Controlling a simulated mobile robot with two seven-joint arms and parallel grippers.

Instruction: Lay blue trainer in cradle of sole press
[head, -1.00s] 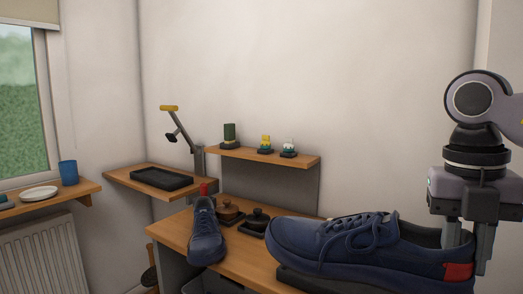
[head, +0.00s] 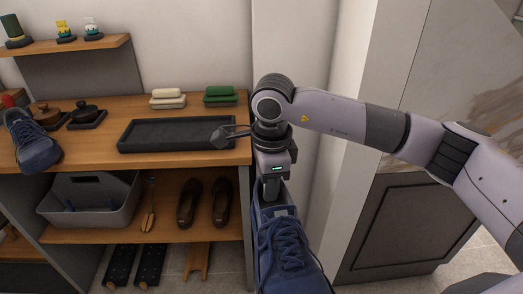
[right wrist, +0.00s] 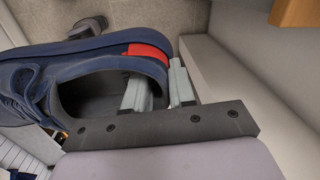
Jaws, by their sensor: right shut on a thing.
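A blue trainer (head: 288,245) with dark laces hangs from my right gripper (head: 270,188), toe toward the bottom of the head view. The gripper is shut on its heel end. In the right wrist view the fingers (right wrist: 160,88) grip the heel wall by the red heel patch (right wrist: 146,52), one finger inside the shoe opening. The trainer (right wrist: 60,75) is held clear of the bench, to its right. A second blue trainer (head: 30,140) stands at the bench's left end. The sole press is not in view now. My left gripper is not in view.
The wooden bench (head: 215,160) carries an empty dark tray (head: 180,147), brushes (head: 84,112) and soap-like blocks (head: 220,96). Below are a grey bin (head: 90,205) and dark shoes (head: 190,203). A wall and dark-panelled cabinet (head: 400,225) stand to the right.

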